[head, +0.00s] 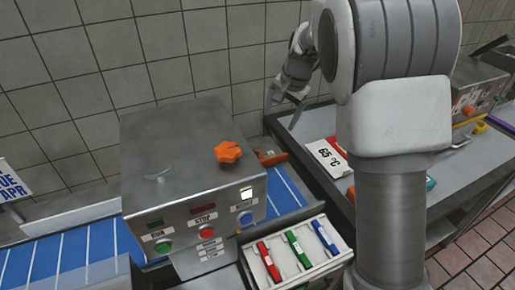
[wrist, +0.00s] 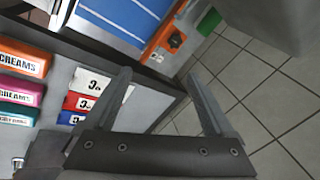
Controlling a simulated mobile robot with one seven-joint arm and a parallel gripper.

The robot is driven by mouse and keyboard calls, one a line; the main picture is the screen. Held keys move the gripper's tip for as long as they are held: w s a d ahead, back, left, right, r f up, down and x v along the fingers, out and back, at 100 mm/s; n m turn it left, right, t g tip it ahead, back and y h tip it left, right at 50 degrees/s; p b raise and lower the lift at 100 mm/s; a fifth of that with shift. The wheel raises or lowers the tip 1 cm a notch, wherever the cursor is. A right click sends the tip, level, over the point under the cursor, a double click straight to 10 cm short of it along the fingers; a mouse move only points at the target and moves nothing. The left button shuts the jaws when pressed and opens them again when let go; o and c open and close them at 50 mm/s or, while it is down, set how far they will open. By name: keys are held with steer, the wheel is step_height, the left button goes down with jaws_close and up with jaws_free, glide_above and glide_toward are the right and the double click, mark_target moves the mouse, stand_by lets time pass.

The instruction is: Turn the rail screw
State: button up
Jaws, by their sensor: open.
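An orange star-shaped knob (head: 228,152) stands on top of the steel machine housing (head: 160,130). An orange bracket (head: 270,158) sits by the blue belt, just right of the housing. In the wrist view an orange plate with a dark knob (wrist: 176,40) lies beside the blue belt; I cannot tell for certain which of these is the rail screw. My gripper (head: 283,98) is up near the wall, behind and to the right of the bracket. In the wrist view my gripper (wrist: 160,78) is open and empty, its fingers short of the dark knob.
The blue belt (head: 285,190) passes beneath the housing. A tray (head: 335,262) holds red, green and blue markers at the front. A grey side table (head: 310,125) carries a 65 °C card (head: 328,158). Colored "creams" labels (wrist: 22,58) lie left in the wrist view. Tiled floor (wrist: 260,85) is clear.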

steer(key=w+f+m+g+y+b, duration=0.1)
steer(key=w+f+m, duration=0.2)
steer(key=w+m, duration=0.3)
steer(key=w+f+m+g+y, duration=0.1)
steer(key=w+f+m, duration=0.25)
steer(key=m, duration=0.55)
steer(key=x, duration=1.1)
steer(key=a+x, duration=0.1)
steer(key=x, duration=0.5)
steer(key=shift+f, duration=0.15)
